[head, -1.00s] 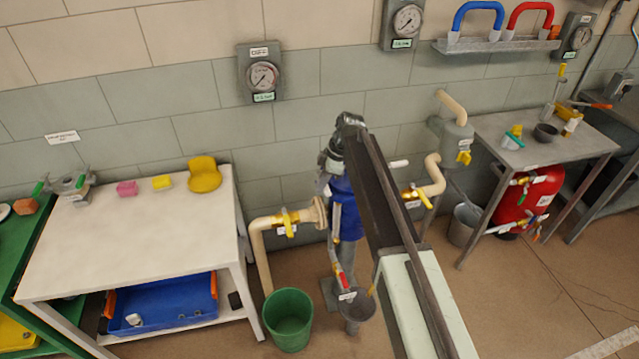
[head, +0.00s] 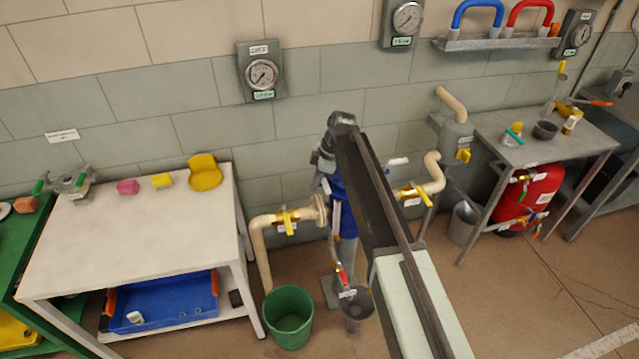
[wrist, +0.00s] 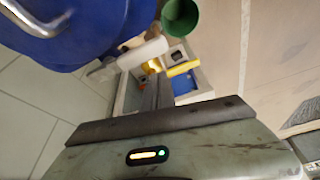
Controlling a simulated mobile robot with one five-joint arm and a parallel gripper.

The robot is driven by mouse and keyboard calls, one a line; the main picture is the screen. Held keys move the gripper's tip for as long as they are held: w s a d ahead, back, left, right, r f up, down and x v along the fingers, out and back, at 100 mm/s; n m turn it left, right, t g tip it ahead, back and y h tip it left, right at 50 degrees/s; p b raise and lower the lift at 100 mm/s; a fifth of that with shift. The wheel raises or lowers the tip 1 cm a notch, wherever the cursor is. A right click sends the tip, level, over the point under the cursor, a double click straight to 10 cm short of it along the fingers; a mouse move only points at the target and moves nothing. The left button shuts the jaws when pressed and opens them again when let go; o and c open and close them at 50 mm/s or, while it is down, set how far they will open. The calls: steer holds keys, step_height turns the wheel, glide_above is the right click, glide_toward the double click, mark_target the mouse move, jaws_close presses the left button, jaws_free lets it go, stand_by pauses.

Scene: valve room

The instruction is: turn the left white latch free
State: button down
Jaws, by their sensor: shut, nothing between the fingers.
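The blue vessel (head: 347,220) stands behind my arm in the head view. Its blue side (wrist: 70,30) fills the upper left of the wrist view. A white latch (wrist: 140,54), seemingly the left one, sticks out beside the vessel's edge. Another white latch (head: 398,161) shows at the vessel's right. My gripper (wrist: 152,92) is shut and empty, its fingers close to the near latch. I cannot tell whether they touch it. In the head view my gripper (head: 325,165) is by the vessel's upper left, and the left latch is mostly hidden.
A beige pipe with a yellow-handled valve (head: 287,220) lies left of the vessel. A green bucket (head: 288,318) stands on the floor below. A white table (head: 130,235) is at the left, a grey table (head: 545,150) at the right.

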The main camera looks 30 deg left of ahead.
steer(key=a+p+v, duration=0.1)
steer(key=p+v, duration=0.8)
steer(key=shift+s+a+r, duration=0.2)
steer(key=shift+r, duration=0.4)
